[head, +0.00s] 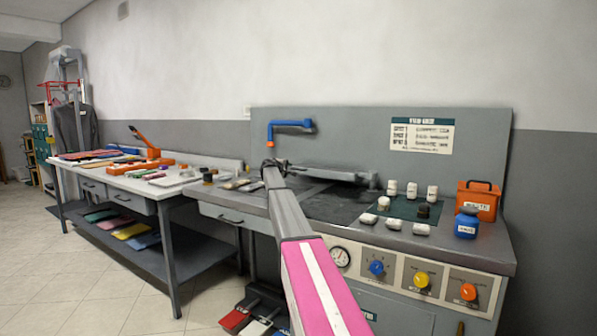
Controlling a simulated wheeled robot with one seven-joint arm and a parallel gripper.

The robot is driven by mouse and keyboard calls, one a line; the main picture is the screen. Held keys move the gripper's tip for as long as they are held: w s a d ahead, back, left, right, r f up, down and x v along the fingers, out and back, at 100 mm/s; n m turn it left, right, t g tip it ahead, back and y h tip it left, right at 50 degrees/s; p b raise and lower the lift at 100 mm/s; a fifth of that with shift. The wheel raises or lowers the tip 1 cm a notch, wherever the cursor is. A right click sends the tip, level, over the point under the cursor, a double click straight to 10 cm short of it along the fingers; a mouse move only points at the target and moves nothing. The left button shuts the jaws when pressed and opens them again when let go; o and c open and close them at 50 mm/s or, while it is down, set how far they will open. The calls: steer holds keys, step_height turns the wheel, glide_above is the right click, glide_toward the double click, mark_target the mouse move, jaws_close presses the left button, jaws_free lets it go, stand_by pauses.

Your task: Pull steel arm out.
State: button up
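A grey steel arm (335,174) lies roughly level above the dark work surface of the grey bench, running left to right in front of the back panel. My gripper (277,163) is at the left end of this steel arm, small and dark in the head view. It overlaps that end in the picture; I cannot tell whether it touches it. Its fingers are too small to show whether they are open or shut. My own arm hides part of the bench front and surface.
A blue bent pipe (292,124) sticks out above my gripper. White jars (411,190), a blue bottle (466,222) and an orange box (478,200) stand at the bench's right. A cluttered white table (120,181) stands left. The floor (45,270) at left is clear.

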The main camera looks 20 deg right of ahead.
steer(key=x, duration=0.9)
steer(key=shift+w+d+f, duration=0.1)
steer(key=shift+w+d, duration=0.15)
steer(key=shift+s, duration=0.1)
jaws_close()
